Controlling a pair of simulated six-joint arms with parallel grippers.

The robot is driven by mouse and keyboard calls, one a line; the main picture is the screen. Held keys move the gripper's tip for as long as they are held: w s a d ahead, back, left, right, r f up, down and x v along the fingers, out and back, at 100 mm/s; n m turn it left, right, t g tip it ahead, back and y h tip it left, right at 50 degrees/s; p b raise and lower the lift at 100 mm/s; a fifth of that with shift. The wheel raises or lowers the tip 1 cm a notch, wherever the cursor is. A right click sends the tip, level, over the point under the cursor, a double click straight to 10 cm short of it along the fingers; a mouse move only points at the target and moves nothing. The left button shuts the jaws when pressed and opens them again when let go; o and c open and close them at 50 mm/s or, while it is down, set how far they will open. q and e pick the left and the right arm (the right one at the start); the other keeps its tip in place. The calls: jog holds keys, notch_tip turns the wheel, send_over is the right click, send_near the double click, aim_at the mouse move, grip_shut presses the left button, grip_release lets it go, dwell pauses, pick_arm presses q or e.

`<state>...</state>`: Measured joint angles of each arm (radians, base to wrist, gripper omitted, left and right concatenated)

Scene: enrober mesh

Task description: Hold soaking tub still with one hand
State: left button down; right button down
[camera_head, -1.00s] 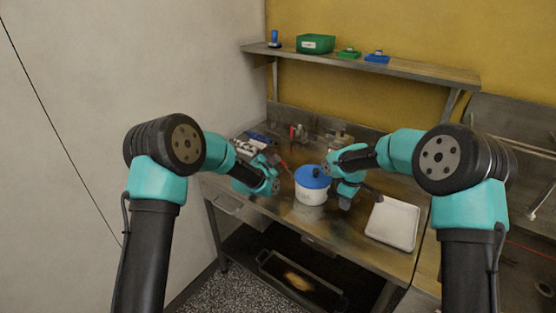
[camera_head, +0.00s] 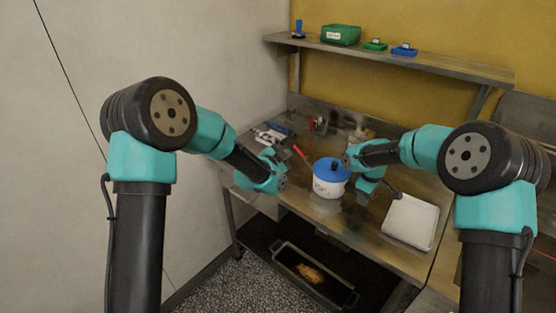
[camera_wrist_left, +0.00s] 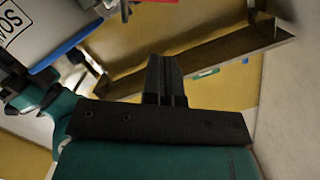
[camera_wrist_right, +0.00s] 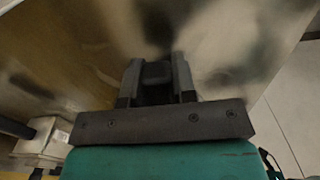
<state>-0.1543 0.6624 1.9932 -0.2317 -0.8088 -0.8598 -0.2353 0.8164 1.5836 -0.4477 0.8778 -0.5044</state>
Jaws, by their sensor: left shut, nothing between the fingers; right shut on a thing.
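The soaking tub (camera_head: 328,188) is a white round pot with dark lettering, a blue lid and a black knob, upright on the steel table. My left gripper (camera_head: 284,160) is to its left, apart from it, shut and empty; its closed fingers (camera_wrist_left: 165,78) show in the left wrist view. A pale lettered surface with a blue edge, probably the tub (camera_wrist_left: 35,30), fills that view's top left corner. My right gripper (camera_head: 362,197) is close at the tub's right side; whether it touches is unclear. Its fingers are shut on a small dark thing (camera_wrist_right: 155,73), mostly hidden.
A white tray (camera_head: 410,222) lies on the table to the right, with a dark-ended rod near its corner. A red stick (camera_head: 300,153) and small items lie behind the left gripper. A shelf (camera_head: 400,60) with green and blue containers hangs behind. A dark pan (camera_head: 320,275) is below.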

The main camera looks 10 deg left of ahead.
pick_arm(q)
jog(key=shift+v, duration=2.2)
jog(key=shift+r, duration=0.1)
jog(key=shift+s+d+r+n, duration=0.1)
jog(key=shift+d+r+n, duration=0.1)
jog(key=shift+r+n, duration=0.3)
jog(key=shift+f, duration=0.15)
jog(key=a+f+x, duration=0.1)
jog(key=f+x, duration=0.1)
jog(key=x, duration=1)
jog(key=shift+w+f, duration=0.4)
jog(key=shift+f, duration=0.05)
